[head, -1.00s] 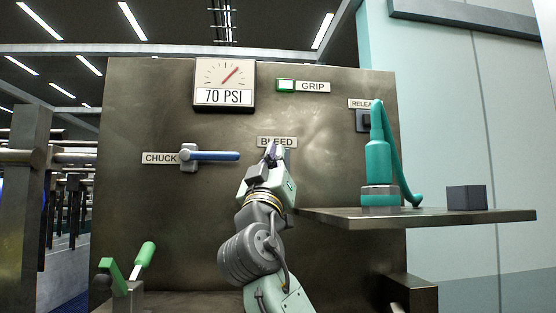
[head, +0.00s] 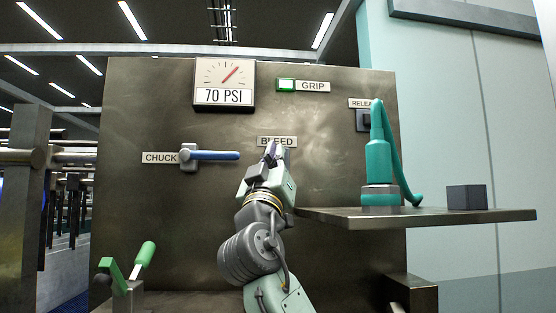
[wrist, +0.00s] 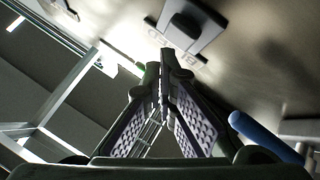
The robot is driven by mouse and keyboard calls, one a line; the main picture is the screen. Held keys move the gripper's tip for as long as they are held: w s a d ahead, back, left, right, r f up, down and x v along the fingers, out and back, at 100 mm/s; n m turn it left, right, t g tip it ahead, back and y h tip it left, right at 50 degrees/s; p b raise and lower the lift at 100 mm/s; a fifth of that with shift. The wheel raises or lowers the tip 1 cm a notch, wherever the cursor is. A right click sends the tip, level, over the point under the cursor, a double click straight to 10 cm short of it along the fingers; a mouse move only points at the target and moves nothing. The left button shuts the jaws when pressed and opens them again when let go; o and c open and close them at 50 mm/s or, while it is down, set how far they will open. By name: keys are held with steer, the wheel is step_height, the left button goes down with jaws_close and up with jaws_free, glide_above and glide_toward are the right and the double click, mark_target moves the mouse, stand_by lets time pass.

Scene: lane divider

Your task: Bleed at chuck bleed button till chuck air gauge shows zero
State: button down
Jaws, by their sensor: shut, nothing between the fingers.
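The gauge (head: 224,84) on the panel reads 70 PSI, its red needle pointing up and right. The BLEED label (head: 277,142) is at the panel's middle, and my gripper (head: 272,152) is just below and in front of it. In the wrist view, a dark button on a grey plate (wrist: 188,24) sits beside the label, beyond my fingertips (wrist: 168,62); my gripper hides it in the head view. My gripper is shut and empty. The fingertips look apart from the button, though the exact gap is hard to tell.
The CHUCK lever (head: 215,155) with a blue handle is left of my gripper. A lit green GRIP button (head: 287,86) is above. At right, a shelf (head: 440,219) holds a teal tool (head: 379,160) and a dark block (head: 466,198). Green-handled levers (head: 143,258) stand lower left.

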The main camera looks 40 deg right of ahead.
steer(key=shift+w, duration=0.1)
steer(key=shift+w+d, duration=0.2)
steer(key=shift+w, duration=0.05)
stand_by(0.3)
steer(key=shift+w+d, duration=0.3)
steer(key=shift+w, duration=0.15)
stand_by(2.3)
steer(key=shift+s, duration=0.1)
stand_by(1.2)
steer(key=shift+s+a+b, duration=0.4)
steer(key=shift+s+a, duration=0.1)
steer(key=shift+s, duration=0.2)
steer(key=s+a, duration=0.1)
steer(key=s+b, duration=0.1)
steer(key=s, duration=0.1)
steer(key=s+a, duration=0.1)
steer(key=shift+s+a+b, duration=0.15)
steer(key=shift+a+b, duration=0.15)
steer(key=shift+b, duration=0.05)
stand_by(0.4)
